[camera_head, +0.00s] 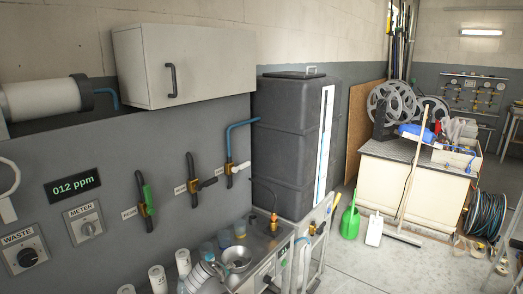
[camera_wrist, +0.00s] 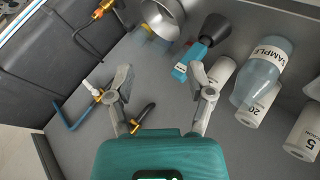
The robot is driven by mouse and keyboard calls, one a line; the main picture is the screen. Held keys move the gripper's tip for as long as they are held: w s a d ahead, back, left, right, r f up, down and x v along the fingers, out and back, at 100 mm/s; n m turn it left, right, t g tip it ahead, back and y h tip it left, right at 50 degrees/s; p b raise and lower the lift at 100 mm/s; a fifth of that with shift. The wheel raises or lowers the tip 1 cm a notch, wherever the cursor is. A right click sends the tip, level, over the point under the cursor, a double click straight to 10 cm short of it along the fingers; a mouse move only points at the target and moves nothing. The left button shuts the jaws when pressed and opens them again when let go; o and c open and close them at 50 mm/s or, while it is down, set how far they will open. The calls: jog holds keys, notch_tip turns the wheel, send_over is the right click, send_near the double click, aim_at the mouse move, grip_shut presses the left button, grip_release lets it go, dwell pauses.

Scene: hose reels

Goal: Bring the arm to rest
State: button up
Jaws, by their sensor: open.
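My gripper (camera_wrist: 161,82) shows in the wrist view, with its two grey fingers spread apart and nothing between them. Its teal body (camera_wrist: 160,158) fills the bottom of that view. Beyond the fingers are a blue-and-black tool-like item (camera_wrist: 194,57) and a metal bowl (camera_wrist: 167,15); I cannot tell how far off they are. My arm and gripper cannot be made out in the head view.
In the wrist view, a bottle marked SAMPLE (camera_wrist: 264,72) and white labelled cups (camera_wrist: 305,132) lie to the right, pipes and valves (camera_wrist: 98,93) to the left. The head view shows a wall cabinet (camera_head: 185,62), dark tank (camera_head: 285,140), cluttered bench (camera_head: 405,185) and open floor (camera_head: 375,262).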

jog(key=s+d+f+m+g, duration=0.2)
jog(key=s+d+m+g, duration=0.1)
jog(key=d, duration=0.6)
jog(key=s+d+f+m+g+y, duration=0.1)
jog(key=s+d+f+m+g, duration=0.1)
jog(key=d, duration=0.8)
jog(key=s+d+f+m+g+y, duration=0.1)
jog(key=s+d+m+g, duration=0.3)
jog(key=d, duration=0.5)
jog(key=shift+s+d+f+g, duration=0.25)
jog(key=shift+s+f, duration=0.35)
jog(key=shift+s, duration=0.6)
